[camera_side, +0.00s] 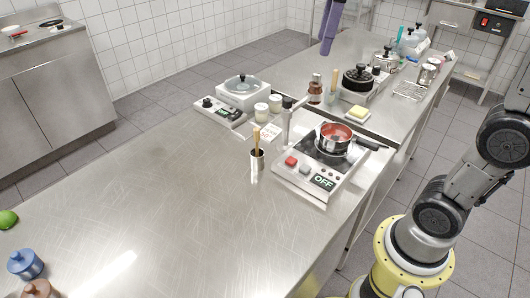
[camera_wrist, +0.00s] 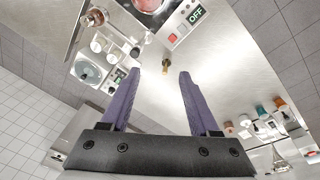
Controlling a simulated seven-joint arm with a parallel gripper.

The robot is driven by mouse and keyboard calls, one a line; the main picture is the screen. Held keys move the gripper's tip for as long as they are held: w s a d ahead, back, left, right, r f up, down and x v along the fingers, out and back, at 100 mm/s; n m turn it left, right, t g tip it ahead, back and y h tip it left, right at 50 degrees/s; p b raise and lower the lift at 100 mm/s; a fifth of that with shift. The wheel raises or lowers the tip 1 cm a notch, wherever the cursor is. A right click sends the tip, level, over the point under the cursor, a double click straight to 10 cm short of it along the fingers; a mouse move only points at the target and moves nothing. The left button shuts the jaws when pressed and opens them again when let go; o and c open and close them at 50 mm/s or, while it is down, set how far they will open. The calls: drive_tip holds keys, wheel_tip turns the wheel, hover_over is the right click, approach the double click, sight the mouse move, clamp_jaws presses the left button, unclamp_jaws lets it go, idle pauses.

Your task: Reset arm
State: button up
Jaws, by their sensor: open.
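My gripper (camera_side: 330,28) shows in the side view as purple fingers at the top edge, high above the far part of the steel counter (camera_side: 130,195). In the wrist view my gripper (camera_wrist: 161,76) has its two purple fingers spread apart with nothing held between them. The rest of my arm shows at the right of the side view, and part of it is out of frame.
A hotplate (camera_side: 292,181) reading OFF holds a pot with red contents (camera_side: 335,138). A dark lidded pot (camera_side: 358,78) stands behind. The front-left counter is mostly clear.

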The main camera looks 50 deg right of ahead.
drive_tip(key=s+a+f+m+t, duration=0.2)
drive_tip(key=s+f, duration=0.5)
drive_tip(key=s, duration=0.4)
wheel_tip(320, 180, down, 9)
drive_tip(key=s+m+t, duration=0.1)
drive_tip(key=s+m, duration=0.1)
drive_tip(key=m, duration=0.3)
drive_tip(key=shift+s+a+t, duration=0.2)
drive_tip(key=shift+s+t, duration=0.1)
drive_tip(key=shift+s, duration=0.1)
